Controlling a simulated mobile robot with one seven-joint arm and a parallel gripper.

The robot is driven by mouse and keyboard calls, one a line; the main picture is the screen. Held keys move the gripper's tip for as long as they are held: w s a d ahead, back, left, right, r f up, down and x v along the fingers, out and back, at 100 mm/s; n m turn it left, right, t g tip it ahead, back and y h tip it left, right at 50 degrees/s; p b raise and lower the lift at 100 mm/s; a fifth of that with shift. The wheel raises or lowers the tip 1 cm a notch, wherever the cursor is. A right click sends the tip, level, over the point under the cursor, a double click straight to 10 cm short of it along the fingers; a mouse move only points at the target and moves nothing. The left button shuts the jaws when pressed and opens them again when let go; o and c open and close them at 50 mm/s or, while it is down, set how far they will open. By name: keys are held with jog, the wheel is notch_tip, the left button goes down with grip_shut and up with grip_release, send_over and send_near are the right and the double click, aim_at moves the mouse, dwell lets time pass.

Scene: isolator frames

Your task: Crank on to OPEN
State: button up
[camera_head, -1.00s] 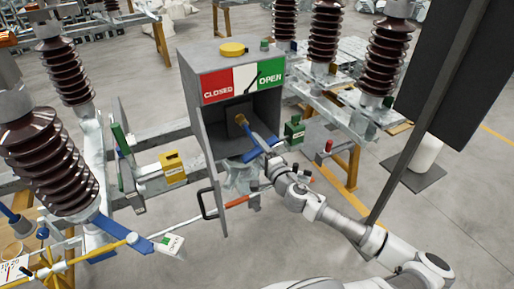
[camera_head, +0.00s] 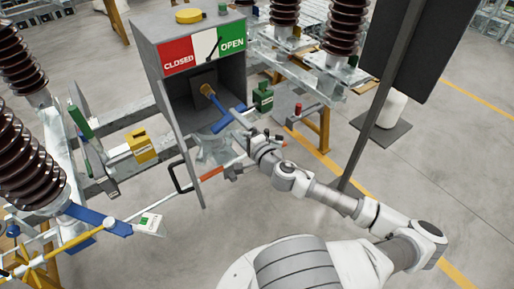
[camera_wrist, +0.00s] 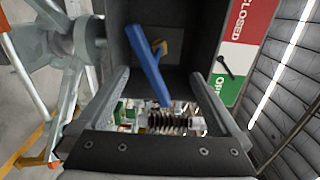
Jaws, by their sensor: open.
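The grey drive box (camera_head: 150,75) stands open at the front. Its crank has a brass hub (camera_head: 207,89) inside the box and a blue handle (camera_head: 232,119) reaching out towards me. The label above shows red CLOSED (camera_head: 178,57), a white band and green OPEN (camera_head: 231,37). The black pointer (camera_head: 212,48) lies over the white band; it also shows in the wrist view (camera_wrist: 224,66), close to the green. My gripper (camera_wrist: 158,75) is open at the box mouth. The blue handle (camera_wrist: 150,65) appears between its fingers, with gaps on both sides. Contact cannot be told.
The box door (camera_head: 183,140) hangs open on the left with a black handle (camera_head: 181,177). A dark panel on a post (camera_head: 368,130) stands right of my arm. A yellow padlock-like block (camera_head: 140,147) is left of the box. Floor is clear at the lower right.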

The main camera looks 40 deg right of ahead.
jog(key=s, duration=1.1)
jog(key=shift+s, duration=0.2)
dwell(1.2)
jog(key=c, duration=0.7)
jog(key=shift+a, duration=0.1)
